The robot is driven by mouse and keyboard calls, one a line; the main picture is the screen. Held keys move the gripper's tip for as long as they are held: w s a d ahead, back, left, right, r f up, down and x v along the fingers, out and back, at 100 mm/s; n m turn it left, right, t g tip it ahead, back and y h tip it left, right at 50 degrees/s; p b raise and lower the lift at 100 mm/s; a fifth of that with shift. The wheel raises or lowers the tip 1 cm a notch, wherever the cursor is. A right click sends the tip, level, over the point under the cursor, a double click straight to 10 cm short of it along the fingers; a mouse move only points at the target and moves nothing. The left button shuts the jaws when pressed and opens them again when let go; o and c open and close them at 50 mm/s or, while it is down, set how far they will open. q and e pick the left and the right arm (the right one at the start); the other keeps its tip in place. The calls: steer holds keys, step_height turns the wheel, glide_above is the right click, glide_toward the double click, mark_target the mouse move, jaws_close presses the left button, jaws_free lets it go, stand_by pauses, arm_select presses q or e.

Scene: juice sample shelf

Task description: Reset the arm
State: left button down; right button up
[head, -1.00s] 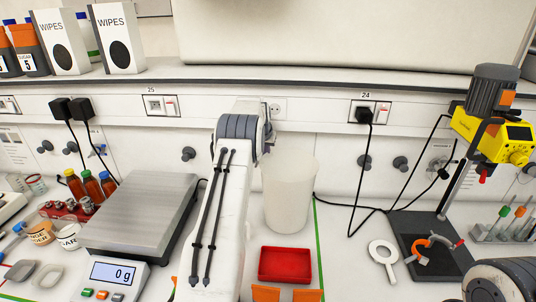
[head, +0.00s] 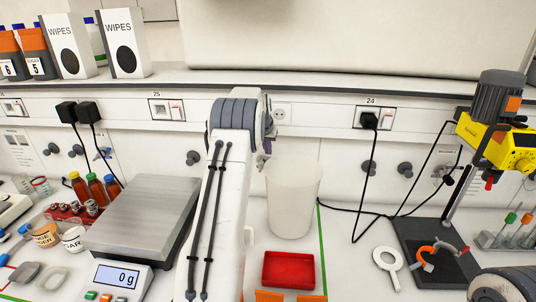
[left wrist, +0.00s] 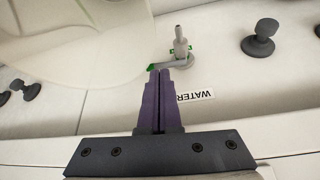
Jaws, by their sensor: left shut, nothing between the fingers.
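My left gripper (left wrist: 162,76) shows in the left wrist view with its two purple fingers together and nothing between them. Ahead of its tips is a grey tap fitting (left wrist: 181,50) on the wall, beside a WATER label. In the head view my left arm reaches from the bottom edge up to a joint near the wall, left of a white beaker (head: 292,198). The arm hides the gripper's fingers there.
A scale (head: 148,215) reading 0 g stands left of my arm. A red tray (head: 289,269) lies in front of the beaker. A yellow-headed stirrer (head: 500,145) stands at right. Wipes boxes (head: 122,42) stand on the shelf.

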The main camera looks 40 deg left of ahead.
arm_select(q)
steer(key=s+d+r+m+h+b, duration=0.1)
steer(key=s+d+r, duration=0.1)
steer(key=d, duration=0.9)
steer(key=s+d+r+m+h+b, duration=0.1)
steer(key=s+d+r+m, duration=0.1)
steer(key=d, duration=0.9)
steer(key=s+d+f+m+g+h+b, duration=0.1)
steer(key=s+d+b, duration=0.1)
steer(key=s+d, duration=0.45)
steer(key=s+d+f+m+g+b, duration=0.15)
steer(key=s+d, duration=0.25)
steer(key=d, duration=0.5)
steer(key=s+d+f+m+g+b, duration=0.15)
steer(key=s+d, duration=0.25)
steer(key=s, duration=0.4)
steer(key=s+d+f+m+b, duration=0.1)
steer(key=s+d+f+m, duration=0.1)
steer(key=s+d, duration=0.45)
steer(key=s+a+f+m+b, duration=0.1)
steer(key=s+f, duration=0.1)
steer(key=s, duration=0.5)
steer(key=s+a+f+m+g+b, duration=0.1)
steer(key=s+f, duration=0.1)
steer(key=s, duration=0.6)
steer(key=shift+f, duration=0.3)
